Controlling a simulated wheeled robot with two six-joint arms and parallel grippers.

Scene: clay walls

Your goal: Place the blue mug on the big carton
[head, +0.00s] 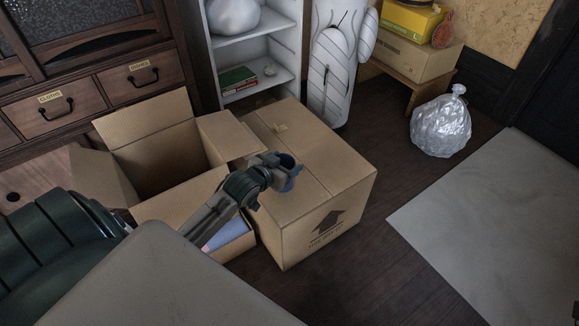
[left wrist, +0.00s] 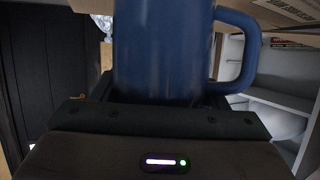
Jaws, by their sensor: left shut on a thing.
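The blue mug (head: 288,168) shows small at the tip of my left gripper (head: 279,172) in the head view, partly covered by the gripper. In the left wrist view the mug (left wrist: 165,50) fills the upper middle, its handle to the right, and my left gripper (left wrist: 160,108) is shut on it. The big carton (head: 335,175) is closed and stands on the floor. The mug appears over the left part of its top in the head view; I cannot tell whether it touches the carton. My right gripper is not in view.
An open carton (head: 150,145) with raised flaps stands just left of the big carton. A white shelf (head: 255,50) and a wrapped white bundle (head: 335,70) stand behind. A tied plastic bag (head: 441,128) sits on the floor at right, near a grey mat (head: 490,220).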

